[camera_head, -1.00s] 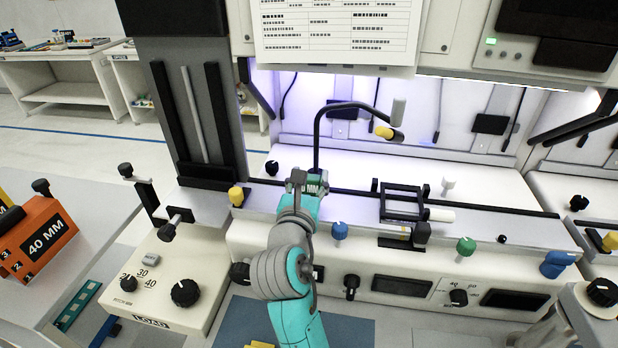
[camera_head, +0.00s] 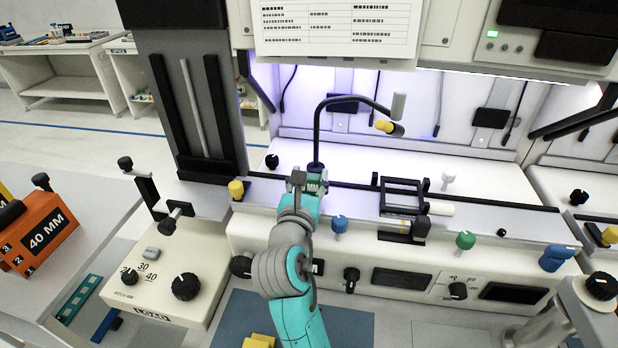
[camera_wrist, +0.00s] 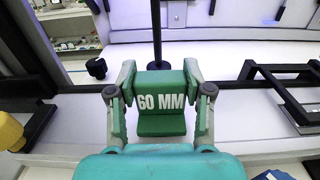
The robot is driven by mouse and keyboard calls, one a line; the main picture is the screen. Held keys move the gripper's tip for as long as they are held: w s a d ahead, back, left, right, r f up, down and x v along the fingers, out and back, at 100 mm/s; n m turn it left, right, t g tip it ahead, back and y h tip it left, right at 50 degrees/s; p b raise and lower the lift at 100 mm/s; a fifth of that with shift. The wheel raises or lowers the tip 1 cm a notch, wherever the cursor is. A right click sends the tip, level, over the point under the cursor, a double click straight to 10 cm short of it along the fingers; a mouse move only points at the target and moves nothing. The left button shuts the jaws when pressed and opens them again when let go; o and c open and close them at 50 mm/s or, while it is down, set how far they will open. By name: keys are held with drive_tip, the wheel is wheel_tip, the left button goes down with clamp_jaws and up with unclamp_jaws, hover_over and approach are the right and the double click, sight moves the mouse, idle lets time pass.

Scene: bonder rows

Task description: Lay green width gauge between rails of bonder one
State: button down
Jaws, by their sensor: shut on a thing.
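My gripper (camera_head: 309,182) is shut on a green block marked 60 MM, the width gauge (camera_wrist: 161,92). In the wrist view the gauge sits upright between both fingers. In the head view the gripper holds it over the front part of the bonder bench (camera_head: 350,207), in front of the black post of a bent arm (camera_head: 316,130). A long dark rail (camera_head: 480,202) runs across the bench behind and beside the gripper. I cannot tell whether the gauge touches the bench or rail.
A black frame (camera_head: 402,192) stands to the right of the gripper, with blue (camera_head: 339,223) and green (camera_head: 466,240) knobs in front. A yellow knob (camera_head: 236,188) is to the left. An orange 40 MM block (camera_head: 42,232) lies on the left table. A LOAD panel (camera_head: 165,285) stands at front left.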

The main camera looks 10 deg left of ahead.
drive_tip(key=shift+f, duration=0.35)
idle(0.3)
drive_tip(key=shift+c, duration=1.9)
unclamp_jaws()
drive_tip(key=s, duration=1.2)
drive_tip(key=shift+a, duration=0.2)
drive_tip(key=shift+s, duration=0.1)
